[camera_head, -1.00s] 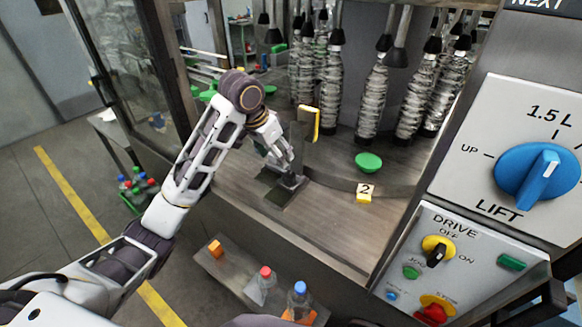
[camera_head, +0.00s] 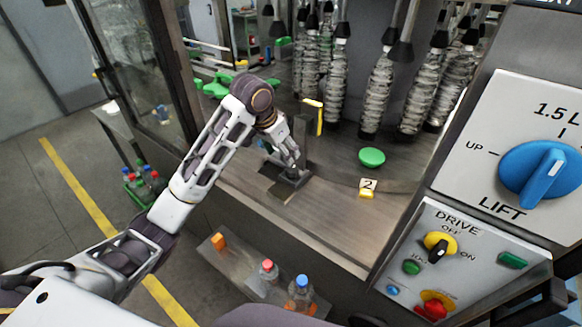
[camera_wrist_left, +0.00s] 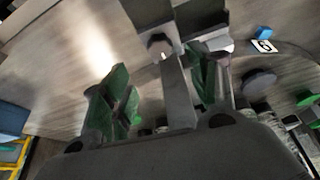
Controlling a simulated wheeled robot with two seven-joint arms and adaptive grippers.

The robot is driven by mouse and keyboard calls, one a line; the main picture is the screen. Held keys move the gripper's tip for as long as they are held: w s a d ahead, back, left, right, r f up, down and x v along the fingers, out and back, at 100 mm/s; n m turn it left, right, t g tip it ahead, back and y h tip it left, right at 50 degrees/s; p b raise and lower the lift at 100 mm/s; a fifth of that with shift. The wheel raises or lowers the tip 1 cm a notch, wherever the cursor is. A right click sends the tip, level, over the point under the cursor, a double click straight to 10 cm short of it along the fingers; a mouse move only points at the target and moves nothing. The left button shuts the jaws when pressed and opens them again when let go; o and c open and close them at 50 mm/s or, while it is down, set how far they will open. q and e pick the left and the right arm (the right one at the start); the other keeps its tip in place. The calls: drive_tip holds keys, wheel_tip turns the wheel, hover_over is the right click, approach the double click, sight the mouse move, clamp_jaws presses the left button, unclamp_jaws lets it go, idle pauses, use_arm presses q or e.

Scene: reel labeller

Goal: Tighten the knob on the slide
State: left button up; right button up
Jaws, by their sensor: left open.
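The slide is a dark metal bracket with an upright post (camera_head: 303,140) and a flat foot (camera_head: 272,188) on the machine's deck. My left gripper (camera_head: 292,162) is at the bracket, pointing down beside its post. In the left wrist view my open left gripper (camera_wrist_left: 158,65) has its green-padded fingers spread on either side of a grey bar of the slide (camera_wrist_left: 180,98). I cannot tell whether a finger touches the slide. In the head view the gripper hides the knob. My right gripper is out of view.
A yellow-edged plate (camera_head: 314,103) stands behind the post. A green disc (camera_head: 372,157) and a "2" marker (camera_head: 367,188) are to the right. Bottles (camera_head: 375,95) hang behind. A control panel (camera_head: 465,262) stands at right. A low shelf (camera_head: 233,277) holds small bottles.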

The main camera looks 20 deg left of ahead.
sight(292, 169)
use_arm(q)
drive_tip(key=p+x, duration=0.1)
drive_tip(key=x, duration=0.9)
drive_tip(key=shift+w+f, duration=0.1)
drive_tip(key=shift+f, duration=0.15)
drive_tip(key=shift+c, duration=0.2)
drive_tip(key=c, duration=1)
